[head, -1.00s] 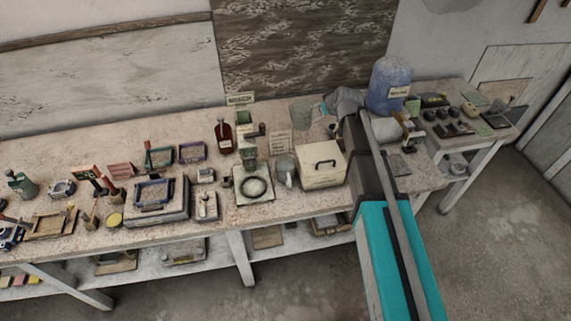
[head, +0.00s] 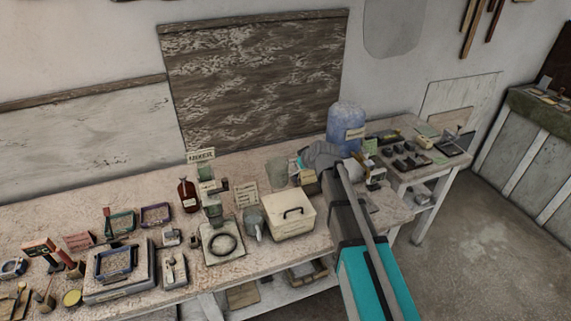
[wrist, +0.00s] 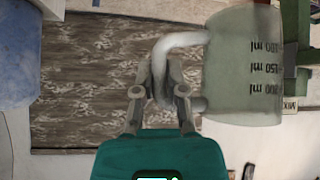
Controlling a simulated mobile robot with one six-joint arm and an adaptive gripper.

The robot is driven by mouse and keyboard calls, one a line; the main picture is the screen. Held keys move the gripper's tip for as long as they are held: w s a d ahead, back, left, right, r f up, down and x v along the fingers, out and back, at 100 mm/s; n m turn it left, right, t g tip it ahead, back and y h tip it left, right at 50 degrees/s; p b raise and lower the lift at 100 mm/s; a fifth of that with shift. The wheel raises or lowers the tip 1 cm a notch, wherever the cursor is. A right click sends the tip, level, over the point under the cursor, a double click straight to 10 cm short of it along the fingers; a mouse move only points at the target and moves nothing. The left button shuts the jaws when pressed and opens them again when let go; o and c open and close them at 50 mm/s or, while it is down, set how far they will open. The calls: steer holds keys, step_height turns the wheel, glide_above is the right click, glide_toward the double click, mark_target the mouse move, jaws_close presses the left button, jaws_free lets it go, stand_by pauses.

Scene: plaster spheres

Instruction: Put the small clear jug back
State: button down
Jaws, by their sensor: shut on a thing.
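The small clear jug (wrist: 242,75), with dark millilitre marks, is held by its pale handle in my gripper (wrist: 160,80) in the wrist view. The fingers are shut on the handle, and the jug's body is to their right. In the head view the jug (head: 277,172) shows as a faint greenish cup, left of my gripper (head: 297,166), above the back part of the bench. My forearm hides part of the bench to the right. I cannot tell how high the jug is above the bench top.
The bench (head: 150,200) is crowded. Near the jug stand a cream box (head: 290,216), a second jug with a handle (head: 252,222), a small sign card (head: 246,195), a brown bottle (head: 188,196) and a blue barrel (head: 346,125). Floor at right is clear.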

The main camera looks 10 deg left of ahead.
steer(key=s+d+f+n+b, duration=0.1)
steer(key=s+d+f+b, duration=0.1)
steer(key=s+d, duration=0.3)
steer(key=s+d+f+n+g+y+b, duration=0.1)
steer(key=s+d, duration=0.4)
steer(key=d, duration=0.8)
steer(key=s+d+f+b, duration=0.4)
steer(key=s+d, duration=0.2)
steer(key=d, duration=0.4)
steer(key=shift+f+n+g, duration=0.2)
steer(key=shift+n+g, duration=0.1)
steer(key=shift+n, duration=0.1)
steer(key=shift+s, duration=0.2)
